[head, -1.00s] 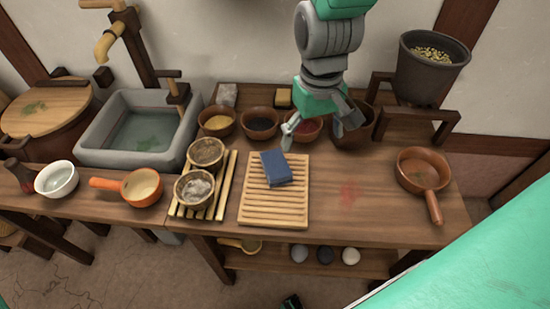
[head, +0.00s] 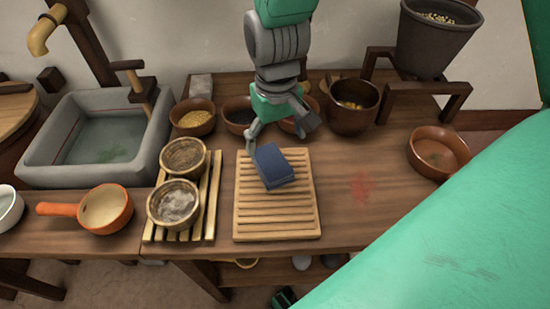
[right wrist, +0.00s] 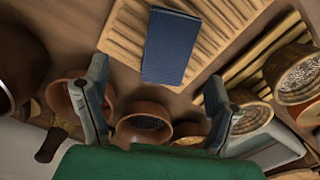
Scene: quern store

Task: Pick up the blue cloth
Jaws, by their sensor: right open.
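The blue cloth (head: 273,166) is a folded, block-like bundle lying at the upper middle of a slatted wooden board (head: 276,222) on the table. My right gripper (head: 280,132) is open and empty, its fingers pointing down just behind the cloth in the head view. One finger overlaps the cloth's far left edge there; I cannot tell if they touch. In the right wrist view the cloth (right wrist: 170,47) lies ahead of the gripper (right wrist: 157,76), beyond its spread fingertips. My left gripper is not in view.
Two small bowls (head: 173,204) stand on a slatted rack left of the board. Several bowls, one with yellow grain (head: 193,117), line the table's back. An orange-handled pan (head: 105,209) and stone sink (head: 97,140) are left. The table right of the board is clear around a red stain (head: 361,187).

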